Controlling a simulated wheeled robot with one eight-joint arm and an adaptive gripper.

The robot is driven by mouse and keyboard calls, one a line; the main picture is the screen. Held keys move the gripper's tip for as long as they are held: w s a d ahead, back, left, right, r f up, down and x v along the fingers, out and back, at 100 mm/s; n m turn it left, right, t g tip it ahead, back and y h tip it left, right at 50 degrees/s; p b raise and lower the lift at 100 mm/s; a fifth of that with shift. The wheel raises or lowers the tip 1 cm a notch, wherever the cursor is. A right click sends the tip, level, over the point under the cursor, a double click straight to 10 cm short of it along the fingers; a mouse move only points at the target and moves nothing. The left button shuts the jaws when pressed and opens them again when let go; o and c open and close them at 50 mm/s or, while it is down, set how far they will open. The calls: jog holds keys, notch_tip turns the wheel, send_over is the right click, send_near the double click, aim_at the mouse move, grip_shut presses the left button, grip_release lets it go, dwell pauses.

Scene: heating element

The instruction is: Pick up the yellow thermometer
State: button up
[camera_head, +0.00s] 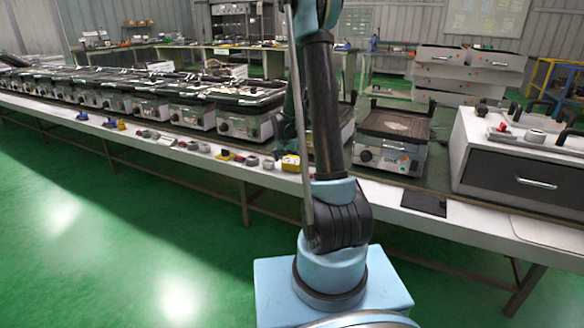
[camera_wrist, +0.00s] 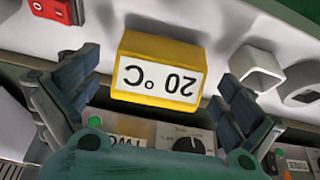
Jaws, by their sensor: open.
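The yellow thermometer (camera_wrist: 158,72) is a small yellow block with a white face that reads "20 °C", upside down in the wrist view. It lies on the light bench top. In the head view it shows as a small yellow shape (camera_head: 290,162) near the bench's front edge, beside my arm. My gripper (camera_wrist: 152,95) is open, with one dark finger on each side of the thermometer in the wrist view. A gap shows on both sides, and the fingers do not appear to touch it. In the head view my arm hides most of the gripper.
A red switch (camera_wrist: 55,10) lies left of the thermometer. A panel with a dial (camera_wrist: 187,140) is close by. Several heating units (camera_head: 395,140) line the bench. The green floor (camera_head: 120,230) in front is clear.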

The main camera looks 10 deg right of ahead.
jog(key=shift+x, duration=1.15)
jog(key=c, duration=1.2)
jog(key=shift+r, duration=0.15)
